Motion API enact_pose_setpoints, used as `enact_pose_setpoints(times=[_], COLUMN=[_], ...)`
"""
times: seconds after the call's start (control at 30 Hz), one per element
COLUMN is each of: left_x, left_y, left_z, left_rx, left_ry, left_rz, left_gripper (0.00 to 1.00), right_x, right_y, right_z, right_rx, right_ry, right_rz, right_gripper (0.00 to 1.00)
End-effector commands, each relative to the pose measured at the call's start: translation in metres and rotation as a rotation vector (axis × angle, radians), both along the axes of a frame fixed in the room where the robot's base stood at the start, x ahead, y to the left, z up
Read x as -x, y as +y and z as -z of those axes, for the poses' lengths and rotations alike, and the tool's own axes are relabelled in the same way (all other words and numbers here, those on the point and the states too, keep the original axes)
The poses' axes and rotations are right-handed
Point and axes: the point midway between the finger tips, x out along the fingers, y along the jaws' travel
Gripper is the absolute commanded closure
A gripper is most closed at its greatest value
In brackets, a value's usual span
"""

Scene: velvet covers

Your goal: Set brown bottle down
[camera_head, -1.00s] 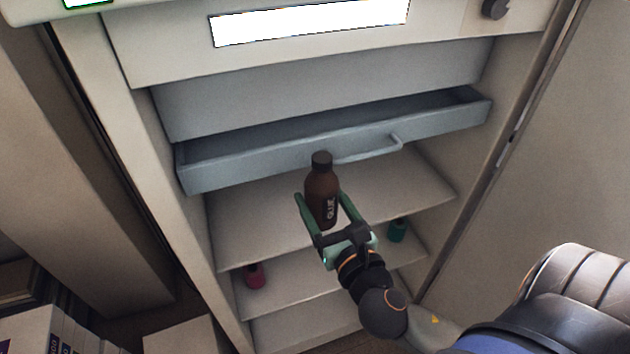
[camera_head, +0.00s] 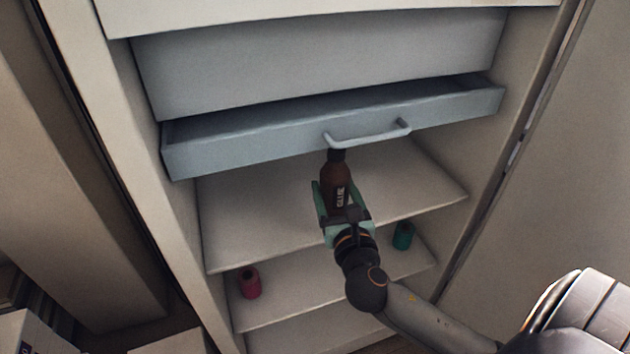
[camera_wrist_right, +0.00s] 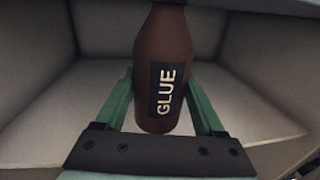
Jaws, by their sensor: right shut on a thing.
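The brown bottle (camera_head: 336,180) has a dark cap and a label reading GLUE. It stands about upright between the green fingers of my right gripper (camera_head: 339,198), which is shut on it. It is over the upper open shelf (camera_head: 260,215), its cap just below the drawer handle. In the right wrist view the bottle (camera_wrist_right: 165,60) fills the middle, its top cut off by the frame. I cannot tell whether its base touches the shelf. My left gripper is not in view.
A grey drawer (camera_head: 240,145) with a bar handle (camera_head: 370,134) sticks out above the shelf. A red container (camera_head: 249,283) and a teal container (camera_head: 403,235) stand on the shelf below. The upper shelf is bare to the left and right of the bottle.

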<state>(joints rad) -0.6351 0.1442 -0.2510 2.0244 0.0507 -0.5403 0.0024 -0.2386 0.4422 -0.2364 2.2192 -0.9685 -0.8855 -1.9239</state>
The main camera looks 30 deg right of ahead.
Motion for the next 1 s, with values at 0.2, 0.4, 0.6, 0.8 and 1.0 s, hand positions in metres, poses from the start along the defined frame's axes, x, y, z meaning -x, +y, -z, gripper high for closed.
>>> enact_pose_setpoints(times=[0.2,0.4,0.6,0.8,1.0], left_x=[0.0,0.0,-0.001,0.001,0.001], left_y=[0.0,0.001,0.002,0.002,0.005], left_z=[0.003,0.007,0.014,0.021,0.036], left_rx=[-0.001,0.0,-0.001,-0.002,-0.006], left_ry=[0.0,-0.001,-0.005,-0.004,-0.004], left_rz=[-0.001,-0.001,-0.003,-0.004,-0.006], left_gripper=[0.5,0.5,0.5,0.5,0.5], right_x=[-0.052,-0.096,-0.104,-0.103,-0.103], right_y=[-0.013,-0.023,-0.025,-0.024,-0.025], right_z=[-0.003,-0.002,0.019,0.034,0.069], right_rx=[0.002,0.001,0.0,-0.001,-0.001], right_ry=[-0.008,-0.007,-0.002,-0.001,-0.001], right_rz=[0.002,0.0,-0.001,-0.001,0.0], right_gripper=[1.0,1.0,1.0,1.0,1.0])
